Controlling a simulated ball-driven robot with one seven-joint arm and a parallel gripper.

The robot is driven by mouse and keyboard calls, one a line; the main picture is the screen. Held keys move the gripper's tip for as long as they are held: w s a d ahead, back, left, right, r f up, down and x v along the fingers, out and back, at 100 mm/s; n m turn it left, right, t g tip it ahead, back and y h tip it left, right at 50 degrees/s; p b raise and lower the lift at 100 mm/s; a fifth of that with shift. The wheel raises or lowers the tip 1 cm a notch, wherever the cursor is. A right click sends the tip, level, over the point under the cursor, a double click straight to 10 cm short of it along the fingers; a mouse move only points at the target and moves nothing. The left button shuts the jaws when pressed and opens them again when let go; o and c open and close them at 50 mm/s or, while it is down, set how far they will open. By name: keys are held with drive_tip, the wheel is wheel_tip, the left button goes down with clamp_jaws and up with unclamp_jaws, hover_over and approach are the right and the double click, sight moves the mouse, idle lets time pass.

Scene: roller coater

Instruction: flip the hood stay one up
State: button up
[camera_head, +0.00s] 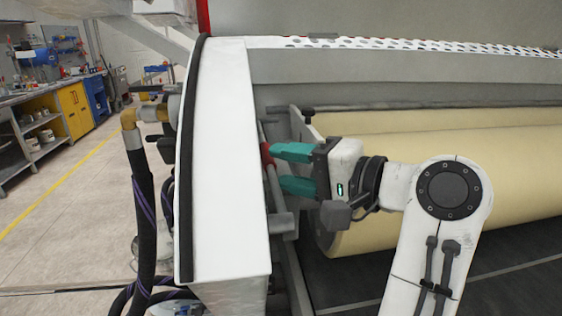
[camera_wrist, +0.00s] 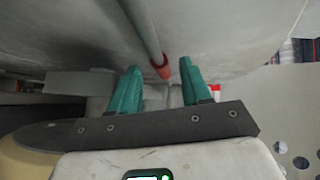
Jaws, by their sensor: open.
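The hood stay looks to be the thin grey rod (camera_head: 274,186) with a red grip (camera_head: 267,154), beside the inner face of the white side panel. It leans along the panel, its lower part near a grey cylindrical stub. My gripper (camera_head: 277,168) has teal fingers, spread apart and pointing left at the rod. In the wrist view, the rod (camera_wrist: 145,30) comes down from the top and its red end (camera_wrist: 163,71) shows between the fingertips of my gripper (camera_wrist: 160,67). The fingers look apart from it on both sides. Whether the red part lies fully between them is unclear.
The white side panel (camera_head: 225,160) stands close left of my fingertips. The cream roller (camera_head: 440,170) lies behind and right of my gripper. A grey stub (camera_head: 281,223) sits just below the fingers. Hoses (camera_head: 146,220) hang outside the panel; open floor lies further left.

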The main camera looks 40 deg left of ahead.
drive_tip(key=shift+a+f, duration=0.1)
drive_tip(key=shift+a, duration=0.85)
clamp_jaws()
